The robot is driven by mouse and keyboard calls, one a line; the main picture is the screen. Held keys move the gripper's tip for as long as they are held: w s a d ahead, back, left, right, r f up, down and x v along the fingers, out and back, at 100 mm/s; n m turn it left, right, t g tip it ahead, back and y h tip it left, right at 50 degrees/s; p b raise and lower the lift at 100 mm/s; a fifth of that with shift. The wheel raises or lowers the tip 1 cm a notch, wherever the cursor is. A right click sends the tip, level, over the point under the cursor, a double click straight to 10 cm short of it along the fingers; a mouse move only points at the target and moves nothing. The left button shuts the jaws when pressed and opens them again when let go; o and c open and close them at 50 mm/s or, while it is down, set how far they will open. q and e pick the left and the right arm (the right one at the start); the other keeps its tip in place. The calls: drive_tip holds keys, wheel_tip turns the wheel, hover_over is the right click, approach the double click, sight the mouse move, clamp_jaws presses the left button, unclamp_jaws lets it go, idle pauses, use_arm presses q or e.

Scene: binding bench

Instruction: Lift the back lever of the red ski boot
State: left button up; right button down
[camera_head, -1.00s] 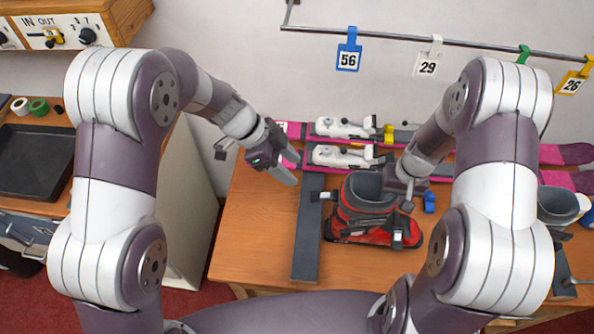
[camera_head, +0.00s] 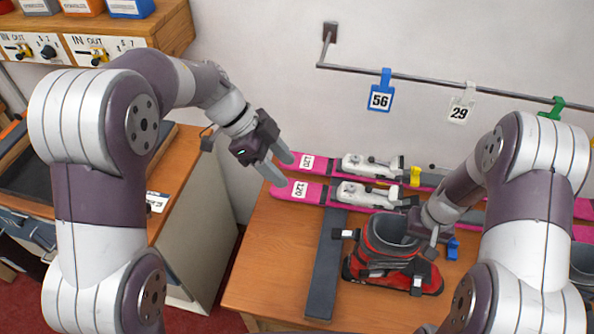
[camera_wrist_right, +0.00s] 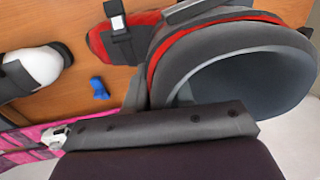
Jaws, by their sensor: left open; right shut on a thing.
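The red ski boot (camera_head: 382,266), with a dark grey cuff, stands upright on the wooden bench. A small white-and-black lever (camera_head: 345,234) sticks out to the left from the boot's upper part. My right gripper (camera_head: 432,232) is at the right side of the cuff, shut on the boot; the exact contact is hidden. The right wrist view shows the open cuff (camera_wrist_right: 235,65) close up and the red toe (camera_wrist_right: 118,36) with a black strap. My left gripper (camera_head: 281,167) is open and empty over the pink ski tips, up and left of the lever and apart from it.
Two pink skis (camera_head: 300,188) with white bindings lie behind the boot. A dark grey bar (camera_head: 325,265) lies left of it. A blue piece (camera_head: 453,248) is to its right. A rail (camera_head: 430,80) with number tags is on the wall. The bench's left front is clear.

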drive_tip(key=c, duration=0.9)
unclamp_jaws()
drive_tip(key=shift+r, duration=0.1)
